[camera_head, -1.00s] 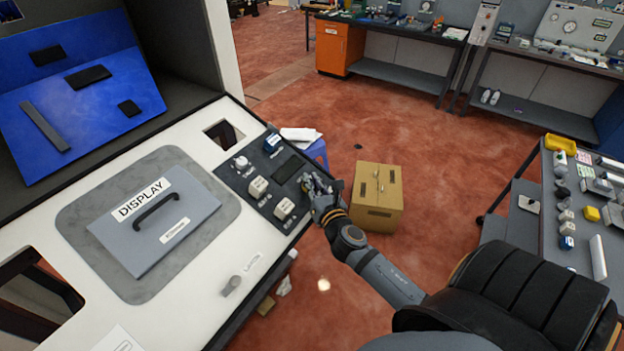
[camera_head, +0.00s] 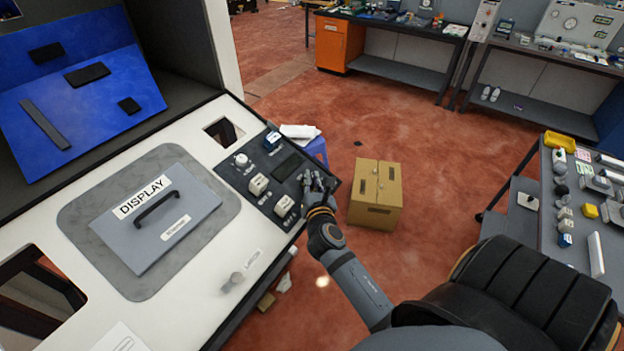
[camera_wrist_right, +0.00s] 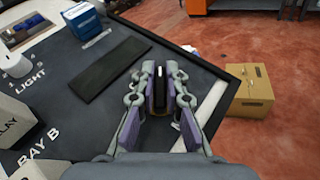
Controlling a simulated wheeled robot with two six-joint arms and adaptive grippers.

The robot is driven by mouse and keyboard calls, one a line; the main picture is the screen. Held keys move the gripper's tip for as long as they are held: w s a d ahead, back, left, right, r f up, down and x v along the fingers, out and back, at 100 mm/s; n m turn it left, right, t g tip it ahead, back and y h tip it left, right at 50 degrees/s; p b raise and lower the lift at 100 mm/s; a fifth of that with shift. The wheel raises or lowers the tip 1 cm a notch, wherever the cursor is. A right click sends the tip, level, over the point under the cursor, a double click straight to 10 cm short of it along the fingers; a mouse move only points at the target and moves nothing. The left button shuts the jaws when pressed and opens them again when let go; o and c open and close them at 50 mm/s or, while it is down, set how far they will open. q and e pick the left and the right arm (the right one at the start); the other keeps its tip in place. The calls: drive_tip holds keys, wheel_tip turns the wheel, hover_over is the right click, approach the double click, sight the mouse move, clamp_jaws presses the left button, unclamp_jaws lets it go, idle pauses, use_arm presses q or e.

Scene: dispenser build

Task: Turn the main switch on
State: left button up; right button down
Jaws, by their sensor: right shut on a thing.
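The dark switch panel (camera_head: 262,164) sits at the right end of the white console top. My right gripper (camera_head: 314,183) is over the panel's right corner. In the right wrist view, its fingers (camera_wrist_right: 158,92) are closed around a narrow dark switch (camera_wrist_right: 158,88), which they partly cover. I cannot read a label for this switch, so I cannot confirm that it is the main switch or tell its position. A blue switch (camera_head: 272,141), a white knob (camera_head: 242,160) marked LIGHT and two cream switches (camera_head: 258,184) (camera_head: 284,206) stand clear of the gripper. My left gripper is out of view.
A grey DISPLAY cover (camera_head: 155,220) with a black handle lies on the console (camera_head: 215,265). A cardboard box (camera_head: 376,190) stands on the red floor beyond the panel. A side table (camera_head: 545,230) with several parts is at the right.

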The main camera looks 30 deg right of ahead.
drive_tip(key=c, duration=1.4)
unclamp_jaws()
wheel_tip(320, 180, up, 10)
drive_tip(key=shift+o, duration=0.3)
